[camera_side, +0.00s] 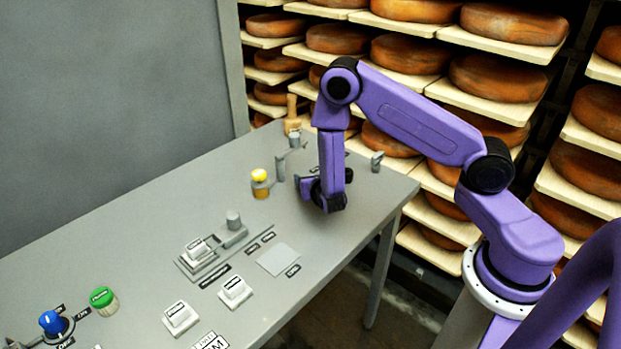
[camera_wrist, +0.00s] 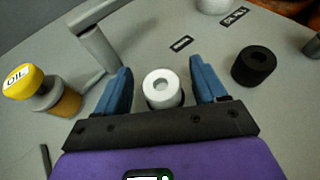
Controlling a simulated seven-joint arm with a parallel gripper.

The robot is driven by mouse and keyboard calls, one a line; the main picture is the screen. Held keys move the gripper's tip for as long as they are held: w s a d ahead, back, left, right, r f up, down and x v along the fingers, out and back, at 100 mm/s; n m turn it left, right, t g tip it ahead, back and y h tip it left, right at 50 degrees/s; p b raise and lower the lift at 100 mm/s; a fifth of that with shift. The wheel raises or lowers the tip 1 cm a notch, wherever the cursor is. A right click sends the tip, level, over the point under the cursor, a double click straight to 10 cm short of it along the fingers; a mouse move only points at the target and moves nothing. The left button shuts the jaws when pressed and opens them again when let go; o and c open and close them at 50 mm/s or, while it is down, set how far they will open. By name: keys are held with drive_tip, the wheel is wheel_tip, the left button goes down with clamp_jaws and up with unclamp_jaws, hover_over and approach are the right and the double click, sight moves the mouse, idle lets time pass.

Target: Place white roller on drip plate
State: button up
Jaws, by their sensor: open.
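The white roller (camera_wrist: 162,87), a short cylinder with a hole in its top, stands between the two blue fingers of my gripper (camera_wrist: 160,76) in the wrist view. The fingers are open, with a gap on each side of the roller. In the side view my gripper (camera_side: 325,200) is low over the far right part of the table, and the roller is hidden there. A flat pale square plate (camera_side: 278,259) lies on the table, nearer the camera; it may be the drip plate, but its label is too small to read.
A black roller (camera_wrist: 254,65) stands just right of my gripper. An oil bottle (camera_wrist: 58,97) with a yellow cap and a grey post (camera_wrist: 98,48) stand to the left. Blocks, a green knob (camera_side: 103,299) and a blue knob (camera_side: 52,321) occupy the near table.

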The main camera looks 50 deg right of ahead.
drive_tip(key=v, duration=1)
drive_tip(key=shift+s+a, duration=0.1)
drive_tip(key=shift+s, duration=0.05)
drive_tip(key=s+d+r+m+g+h, duration=0.2)
drive_tip(key=s+r+m+g, duration=0.3)
drive_tip(key=s+r+m, duration=0.45)
drive_tip(key=s+a+r+m+g+y, duration=0.2)
drive_tip(key=s+a+m+g+y, duration=0.1)
drive_tip(key=s, duration=0.5)
drive_tip(key=s+a+r+m+g+y, duration=0.2)
drive_tip(key=s+y, duration=0.4)
drive_tip(key=s, duration=0.3)
drive_tip(key=a+m+g, duration=0.1)
drive_tip(key=a+m, duration=0.1)
drive_tip(key=shift+s+a+r+y, duration=0.3)
drive_tip(key=shift+a+r+y, duration=0.05)
drive_tip(key=shift+y, duration=0.05)
